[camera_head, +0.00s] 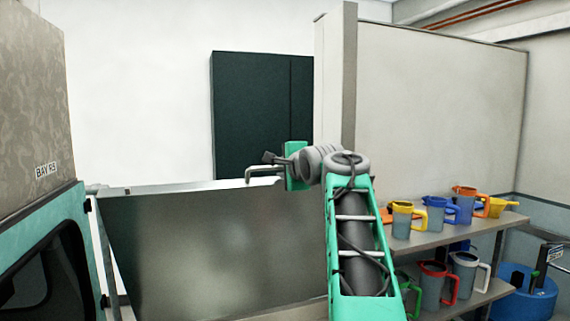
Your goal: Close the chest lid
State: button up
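A large grey metal panel (215,250), which looks like the chest lid, stands steeply tilted in the lower left and middle of the head view, with its top edge uppermost. A bent metal bar (262,172) sits just above that edge, beside my gripper; I cannot tell whether it is a handle on the panel. My gripper (270,163) is at the panel's top edge, right of its middle, at the end of my green and grey arm. The fingers are small and partly merged with the bar, so their opening and any contact are unclear. The chest's inside is hidden.
A teal-framed unit with a beige top (35,110) marked BAY R5 stands close at the left. A dark cabinet (262,110) is behind. Shelves (425,240) with several coloured jugs (402,218) and a blue tub (525,300) are at the right.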

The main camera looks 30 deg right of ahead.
jog(key=shift+c, duration=0.2)
grip_shut()
jog(key=shift+f, duration=0.1)
dwell(1.1)
